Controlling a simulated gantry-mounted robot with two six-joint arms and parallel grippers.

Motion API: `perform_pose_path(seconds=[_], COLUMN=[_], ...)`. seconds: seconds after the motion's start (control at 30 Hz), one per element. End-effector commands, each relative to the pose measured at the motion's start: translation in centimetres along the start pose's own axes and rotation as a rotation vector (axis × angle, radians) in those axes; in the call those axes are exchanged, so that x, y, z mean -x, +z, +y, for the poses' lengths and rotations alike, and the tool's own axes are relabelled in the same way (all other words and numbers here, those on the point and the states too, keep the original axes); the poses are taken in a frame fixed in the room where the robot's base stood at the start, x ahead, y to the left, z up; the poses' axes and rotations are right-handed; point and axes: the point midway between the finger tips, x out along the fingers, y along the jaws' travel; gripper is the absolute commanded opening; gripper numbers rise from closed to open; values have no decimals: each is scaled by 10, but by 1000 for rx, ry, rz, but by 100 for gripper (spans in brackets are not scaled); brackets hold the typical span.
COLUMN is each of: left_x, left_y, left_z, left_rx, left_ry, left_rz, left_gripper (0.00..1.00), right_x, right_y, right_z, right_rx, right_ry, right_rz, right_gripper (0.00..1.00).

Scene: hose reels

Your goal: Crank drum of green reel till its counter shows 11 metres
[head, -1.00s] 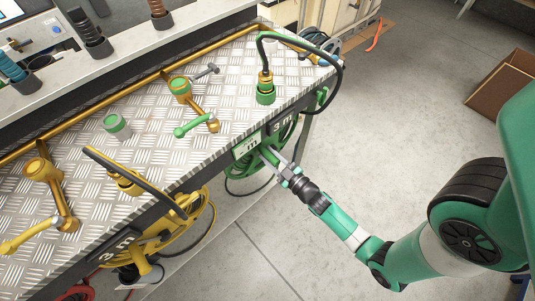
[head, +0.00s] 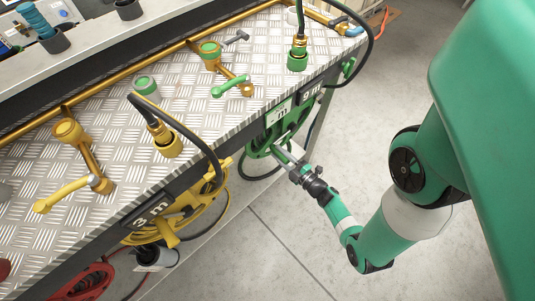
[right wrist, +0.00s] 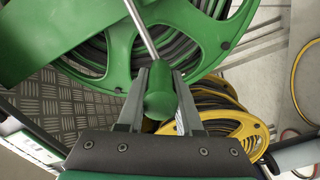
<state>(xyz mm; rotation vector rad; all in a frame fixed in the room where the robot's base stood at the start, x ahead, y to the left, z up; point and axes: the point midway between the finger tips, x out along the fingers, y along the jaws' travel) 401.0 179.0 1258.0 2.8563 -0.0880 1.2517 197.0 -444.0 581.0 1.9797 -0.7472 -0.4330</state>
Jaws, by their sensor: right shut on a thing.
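The green reel (head: 262,141) hangs under the front edge of the metal bench, with dark hose on its drum. Its dark counter (head: 311,93) appears to read 9 m. A pale plate (head: 279,113) marked "m" is beside it. My right gripper (head: 283,158) is at the front of this reel. In the right wrist view, its fingers (right wrist: 160,92) are shut on the green crank knob (right wrist: 160,102), with a metal rod running up from it. The green drum (right wrist: 190,35) fills the upper part of that view. My left gripper is not in view.
A yellow reel (head: 190,214) with a 3 m counter (head: 151,212) hangs to the left, and a red reel (head: 82,284) beyond it. Brass taps (head: 68,131) and hose ends stand on the bench top (head: 120,165). The floor (head: 265,245) in front is clear.

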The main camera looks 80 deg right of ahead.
Motion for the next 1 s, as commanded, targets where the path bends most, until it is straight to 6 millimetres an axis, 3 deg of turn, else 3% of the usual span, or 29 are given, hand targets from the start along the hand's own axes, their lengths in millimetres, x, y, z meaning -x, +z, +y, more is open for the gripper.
perform_pose_path(seconds=[0.1, 0.4, 1.0], left_x=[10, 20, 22], left_y=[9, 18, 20], left_z=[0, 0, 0], left_rx=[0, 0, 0], left_ry=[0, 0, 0], left_rz=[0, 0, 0], left_gripper=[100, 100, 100], right_x=[2, 2, 2], right_y=[12, 26, 30], right_z=[-15, -29, -32], right_rx=[-4, -5, -5], right_ry=[-2, -1, -1], right_rz=[-10, -11, -9], right_gripper=[0, 0, 0])
